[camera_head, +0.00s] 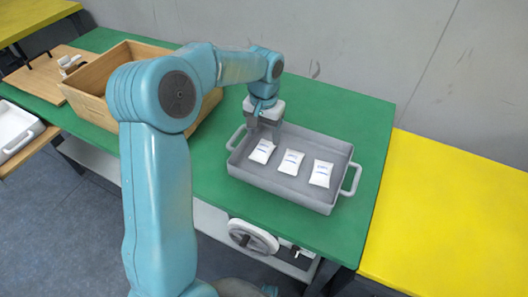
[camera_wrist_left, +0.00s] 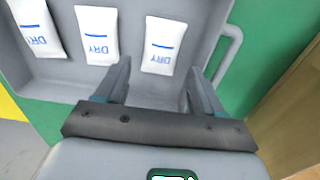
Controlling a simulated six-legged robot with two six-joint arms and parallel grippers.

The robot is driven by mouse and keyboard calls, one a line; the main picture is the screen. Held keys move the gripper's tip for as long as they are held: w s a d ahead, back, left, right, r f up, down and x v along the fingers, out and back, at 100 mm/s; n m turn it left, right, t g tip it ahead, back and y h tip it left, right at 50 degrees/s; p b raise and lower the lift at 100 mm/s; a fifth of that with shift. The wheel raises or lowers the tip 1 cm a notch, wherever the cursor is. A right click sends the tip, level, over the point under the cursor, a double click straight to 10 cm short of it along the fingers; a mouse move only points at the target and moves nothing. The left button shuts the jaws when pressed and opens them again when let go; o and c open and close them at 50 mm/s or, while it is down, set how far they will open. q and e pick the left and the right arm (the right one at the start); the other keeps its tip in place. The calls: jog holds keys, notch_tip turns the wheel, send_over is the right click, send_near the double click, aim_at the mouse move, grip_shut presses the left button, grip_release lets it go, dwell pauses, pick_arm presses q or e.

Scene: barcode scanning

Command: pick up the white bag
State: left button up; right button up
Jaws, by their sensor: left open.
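Three white bags lie in a row in a grey tray (camera_head: 328,199) on the green table. The left one (camera_head: 262,151), the middle one (camera_head: 291,162) and the right one (camera_head: 320,173) are apart from each other. My left gripper (camera_head: 265,135) is above the tray's left end, close to the left bag. In the left wrist view its open fingers (camera_wrist_left: 158,85) point toward that bag (camera_wrist_left: 160,45), which lies ahead of and between them, not gripped. The other bags (camera_wrist_left: 97,35) (camera_wrist_left: 37,28) show there with blue "DRY" print. My right gripper is not in view.
A wooden crate (camera_head: 95,103) stands on the table behind my left arm. A yellow table (camera_head: 450,215) adjoins on the right, and a grey wall is behind. The tray has raised walls and end handles (camera_head: 352,180). Green tabletop around the tray is clear.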

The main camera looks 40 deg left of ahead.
aim_at(263, 148)
pick_arm(q)
jog(key=f, duration=0.3)
jog(key=f+b, duration=0.1)
jog(key=f, duration=0.1)
jog(key=shift+s+f, duration=0.15)
jog(key=shift+s, duration=0.1)
jog(key=shift+w+f, duration=0.1)
jog(key=shift+f, duration=0.4)
jog(key=shift+r, duration=0.1)
jog(key=c, duration=0.8)
